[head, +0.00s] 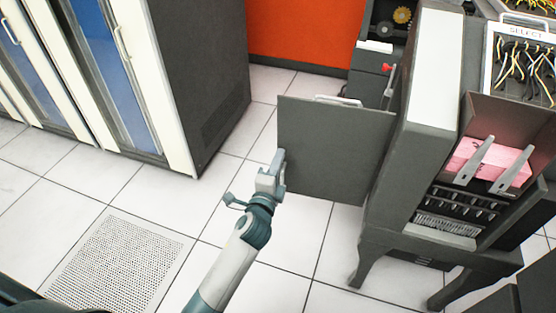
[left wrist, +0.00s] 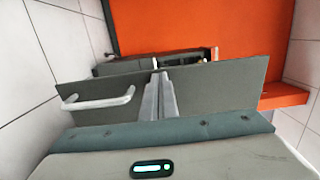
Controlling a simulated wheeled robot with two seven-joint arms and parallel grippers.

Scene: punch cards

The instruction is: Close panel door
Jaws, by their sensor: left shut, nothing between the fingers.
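The panel door (head: 335,150) is a dark grey flat panel standing open, out to the left of the grey machine (head: 420,110). A light handle (head: 338,101) shows at its top edge. My left gripper (head: 279,160) is shut and empty at the door's left edge in the head view. In the left wrist view the shut fingers (left wrist: 159,95) overlap the door (left wrist: 215,85), with the pale handle (left wrist: 100,98) to their left. I cannot tell whether the fingers touch the door. My right gripper is not in view.
A tall cabinet (head: 200,70) with blue glass doors stands at the left. Pink cards (head: 490,160) sit in the machine's tray at the right. An orange wall (head: 305,35) is behind. The tiled floor between cabinet and machine is clear, with a perforated tile (head: 115,262) at the lower left.

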